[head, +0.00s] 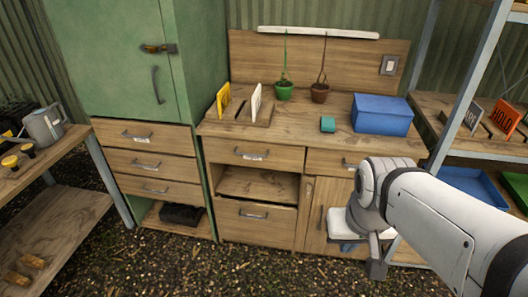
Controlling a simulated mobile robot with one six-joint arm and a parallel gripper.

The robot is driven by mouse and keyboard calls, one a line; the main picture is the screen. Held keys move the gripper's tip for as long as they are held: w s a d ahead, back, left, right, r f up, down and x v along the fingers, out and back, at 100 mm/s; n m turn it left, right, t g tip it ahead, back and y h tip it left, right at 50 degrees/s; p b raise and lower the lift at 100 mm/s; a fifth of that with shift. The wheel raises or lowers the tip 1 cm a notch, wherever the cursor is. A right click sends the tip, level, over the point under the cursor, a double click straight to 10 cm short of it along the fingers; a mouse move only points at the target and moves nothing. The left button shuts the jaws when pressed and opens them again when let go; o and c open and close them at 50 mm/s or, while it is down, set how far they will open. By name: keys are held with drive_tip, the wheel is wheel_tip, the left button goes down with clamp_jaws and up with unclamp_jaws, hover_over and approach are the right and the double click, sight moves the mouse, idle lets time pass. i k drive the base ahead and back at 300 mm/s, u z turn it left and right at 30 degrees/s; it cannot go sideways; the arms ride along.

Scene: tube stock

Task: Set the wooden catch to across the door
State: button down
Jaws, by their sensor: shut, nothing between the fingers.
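The wooden catch (308,189) looks like a small, light strip at the upper left edge of the low wooden door (314,225) in the bench. It appears to stand upright, along the door's edge; it is too small to be sure. The door has a dark upright handle and looks closed. My arm hides its right part. My gripper (376,270) points down in front of the bench, right of and below the catch, apart from it. It is shut and empty.
A green cabinet (110,60) with a brass-coloured latch stands left. Beside the door are a drawer (254,213) and an open shelf space. The bench top (305,122) holds plant pots, a blue box (381,114) and a teal block. Shelving stands right; gravel floor in front is clear.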

sight(309, 189)
drive_tip(key=u, duration=0.7)
drive_tip(key=i, duration=0.95)
drive_tip(key=u, duration=0.05)
